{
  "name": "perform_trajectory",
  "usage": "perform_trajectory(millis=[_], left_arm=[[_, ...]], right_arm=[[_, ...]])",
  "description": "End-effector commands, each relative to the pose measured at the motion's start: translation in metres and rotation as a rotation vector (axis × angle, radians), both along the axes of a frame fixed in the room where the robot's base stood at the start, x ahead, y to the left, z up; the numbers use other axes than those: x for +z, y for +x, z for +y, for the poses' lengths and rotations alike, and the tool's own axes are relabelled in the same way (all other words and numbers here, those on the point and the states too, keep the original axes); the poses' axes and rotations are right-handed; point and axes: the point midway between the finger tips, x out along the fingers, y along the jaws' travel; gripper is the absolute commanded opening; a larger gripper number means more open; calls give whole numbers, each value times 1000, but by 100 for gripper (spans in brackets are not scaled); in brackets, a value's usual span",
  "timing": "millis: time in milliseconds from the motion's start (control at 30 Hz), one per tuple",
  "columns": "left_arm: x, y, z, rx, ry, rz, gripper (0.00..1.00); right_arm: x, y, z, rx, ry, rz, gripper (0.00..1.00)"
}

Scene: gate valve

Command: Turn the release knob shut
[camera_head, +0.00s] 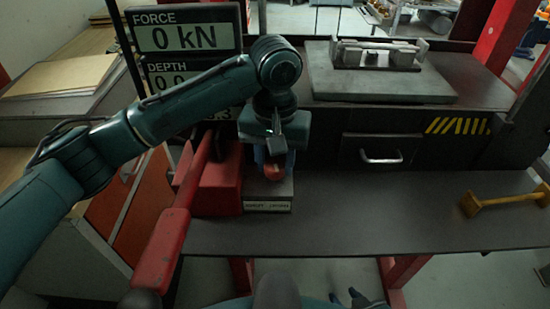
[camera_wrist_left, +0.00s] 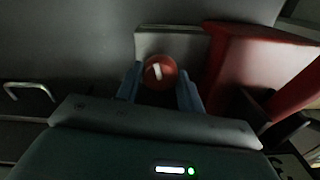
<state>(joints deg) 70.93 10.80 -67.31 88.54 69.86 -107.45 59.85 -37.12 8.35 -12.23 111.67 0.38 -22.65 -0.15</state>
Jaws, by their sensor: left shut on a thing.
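The release knob (camera_head: 274,172) is a round red-orange knob on a small grey block with a label plate at the left end of the grey bench. In the left wrist view the knob (camera_wrist_left: 160,71) shows a white mark on its face, tilted a little from upright. My left gripper (camera_head: 273,168) reaches down over it, and its blue fingers (camera_wrist_left: 160,88) stand on either side of the knob, shut on it. The label's words are too small to read surely. My right gripper is not in view.
A red pump body (camera_head: 215,185) with a long red lever (camera_head: 165,245) stands just left of the knob. Force and depth displays (camera_head: 185,37) are behind my arm. A drawer handle (camera_head: 380,157) and a yellow tool (camera_head: 503,201) are to the right. The bench middle is clear.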

Motion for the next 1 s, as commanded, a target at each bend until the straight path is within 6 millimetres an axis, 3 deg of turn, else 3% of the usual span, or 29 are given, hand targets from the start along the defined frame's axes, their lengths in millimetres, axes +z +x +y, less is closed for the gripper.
perform_trajectory(millis=[433, 1000], left_arm=[[1, 0, -1, -251, -2, -1, 15], [1, 0, -1, -297, -1, -2, 15]], right_arm=[[0, 0, 0, 0, 0, 0, 34], [1, 0, 0, 0, 0, 0, 34]])
